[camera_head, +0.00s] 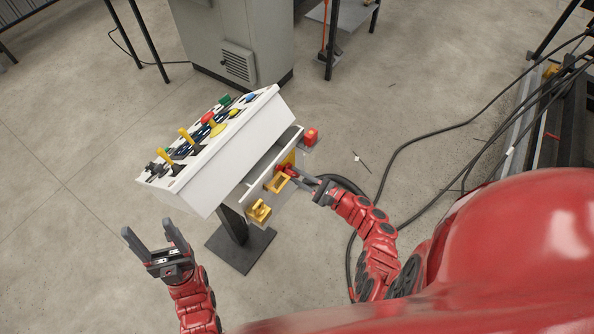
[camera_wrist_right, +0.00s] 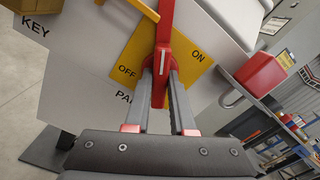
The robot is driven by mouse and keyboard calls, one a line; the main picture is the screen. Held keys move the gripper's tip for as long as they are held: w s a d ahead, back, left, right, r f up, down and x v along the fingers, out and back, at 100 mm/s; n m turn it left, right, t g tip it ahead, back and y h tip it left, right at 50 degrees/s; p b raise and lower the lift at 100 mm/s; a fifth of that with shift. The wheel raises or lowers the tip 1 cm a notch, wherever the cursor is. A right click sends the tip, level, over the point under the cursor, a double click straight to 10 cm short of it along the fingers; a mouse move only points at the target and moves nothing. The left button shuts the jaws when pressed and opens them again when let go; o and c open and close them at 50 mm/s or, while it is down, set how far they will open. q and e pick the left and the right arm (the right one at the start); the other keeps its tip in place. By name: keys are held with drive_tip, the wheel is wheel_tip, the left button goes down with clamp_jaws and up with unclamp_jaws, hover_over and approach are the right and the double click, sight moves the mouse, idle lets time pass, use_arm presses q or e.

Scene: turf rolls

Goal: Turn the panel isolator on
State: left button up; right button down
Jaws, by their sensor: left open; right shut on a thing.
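The panel isolator is a red handle (camera_wrist_right: 164,70) on a yellow plate (camera_wrist_right: 190,65) marked OFF and ON, in the right wrist view. My right gripper (camera_wrist_right: 162,92) is shut on the red handle. The handle lies between the OFF and ON labels; its exact setting I cannot tell. In the head view the yellow plate (camera_head: 287,163) is on the front of the white control console (camera_head: 225,150), and my right gripper (camera_head: 296,178) reaches it from the right. My left gripper (camera_head: 155,247) is open and empty, left of the console's base and apart from it.
A padlock-like yellow piece (camera_head: 259,211) sits low on the console front. A red box (camera_head: 310,137) is at the console's right side. Black cables (camera_head: 420,140) lie on the floor to the right. A grey cabinet (camera_head: 225,35) stands behind. The floor at left is clear.

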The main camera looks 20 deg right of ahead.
drive_tip(key=m+p, duration=0.1)
drive_tip(key=m, duration=0.2)
drive_tip(key=shift+d+r+p, duration=0.1)
drive_tip(key=shift+r+p, duration=0.05)
drive_tip(key=shift+p, duration=0.15)
drive_tip(key=shift+m+p, duration=0.4)
drive_tip(key=shift+m, duration=1.1)
drive_tip(key=shift+f, duration=0.2)
drive_tip(key=c, duration=0.8)
unclamp_jaws()
drive_tip(key=shift+o, duration=0.2)
drive_tip(key=shift+s, duration=0.15)
drive_tip(key=p+v, duration=0.1)
drive_tip(key=v, duration=1.6)
